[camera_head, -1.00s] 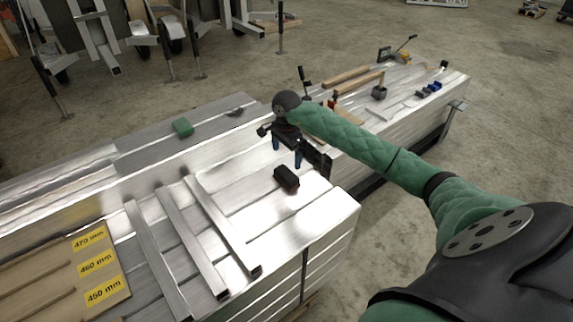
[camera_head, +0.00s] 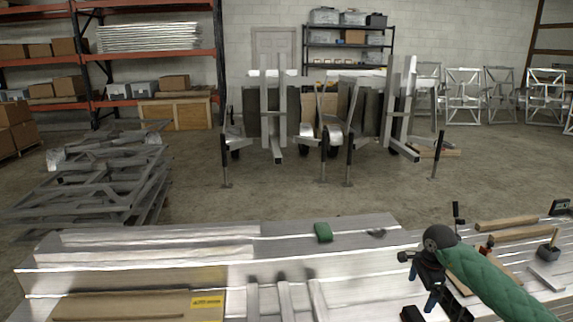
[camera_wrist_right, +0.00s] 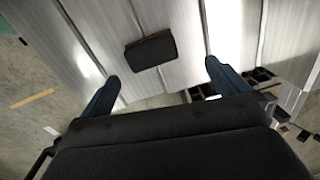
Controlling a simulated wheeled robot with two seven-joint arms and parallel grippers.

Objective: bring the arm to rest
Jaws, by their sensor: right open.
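My right arm, in a green quilted sleeve, comes in from the lower right of the head view. My right gripper (camera_head: 432,299) points down over the aluminium bench, with blue fingertips. In the right wrist view its two fingers (camera_wrist_right: 163,88) stand wide apart with nothing between them. A dark block (camera_wrist_right: 150,52) lies on the metal surface ahead of the fingers, apart from them. In the head view this block (camera_head: 411,313) shows only in part at the bottom edge. My left gripper is not in view.
The bench (camera_head: 150,262) carries a green block (camera_head: 323,232), a yellow label (camera_head: 207,302), metal bars (camera_head: 284,300) and wooden-handled tools (camera_head: 505,224). Trailer frames (camera_head: 320,110) stand behind on open concrete floor. Stacked metal frames (camera_head: 100,180) lie at left.

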